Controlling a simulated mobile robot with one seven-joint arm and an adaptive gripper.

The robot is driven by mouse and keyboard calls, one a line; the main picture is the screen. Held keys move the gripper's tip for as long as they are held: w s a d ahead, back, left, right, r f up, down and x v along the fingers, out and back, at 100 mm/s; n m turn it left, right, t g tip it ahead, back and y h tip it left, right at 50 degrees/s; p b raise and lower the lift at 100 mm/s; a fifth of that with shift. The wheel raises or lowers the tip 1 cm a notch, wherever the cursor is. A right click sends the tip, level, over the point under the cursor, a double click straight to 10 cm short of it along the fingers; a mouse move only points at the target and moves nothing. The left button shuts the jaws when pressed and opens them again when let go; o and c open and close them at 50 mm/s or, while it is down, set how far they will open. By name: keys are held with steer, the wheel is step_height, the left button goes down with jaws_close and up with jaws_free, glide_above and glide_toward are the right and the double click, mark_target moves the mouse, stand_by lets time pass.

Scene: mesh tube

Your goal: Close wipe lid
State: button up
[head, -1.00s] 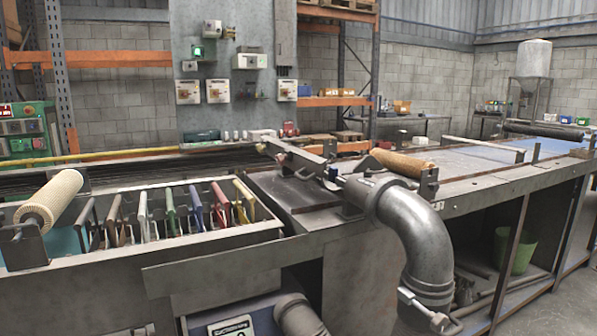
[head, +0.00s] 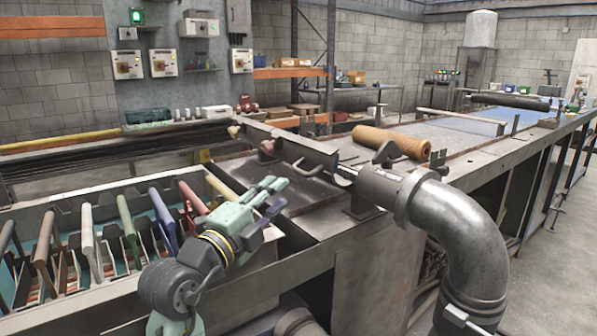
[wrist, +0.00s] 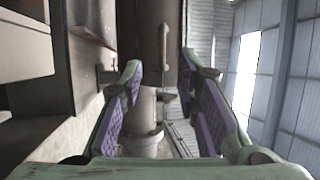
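I cannot make out a wipe container or a wipe lid for certain in either view. My gripper (head: 281,192) is in the head view, over the front edge of the bench by the slotted tray. In the wrist view its two purple-padded fingers (wrist: 160,66) stand wide apart with nothing between them. Beyond them is a grey pipe (wrist: 143,108), apart from the fingers.
A tray of upright coloured-handled tools (head: 20,306) lies left of my gripper. A thick bent grey pipe (head: 468,235) stands to the right. A tan roll (head: 390,141) lies on the bench behind. Open floor (head: 540,280) shows at far right.

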mark_target(301, 171)
steer(key=p+x, duration=0.1)
steer(key=x, duration=0.3)
steer(key=p+x, duration=0.2)
steer(key=x, duration=0.2)
steer(key=shift+w+d+r, duration=0.25)
steer(key=shift+w+d, duration=0.3)
steer(key=shift+w, duration=0.25)
steer(key=shift+c, duration=0.4)
jaws_close()
steer(key=shift+f, duration=0.1)
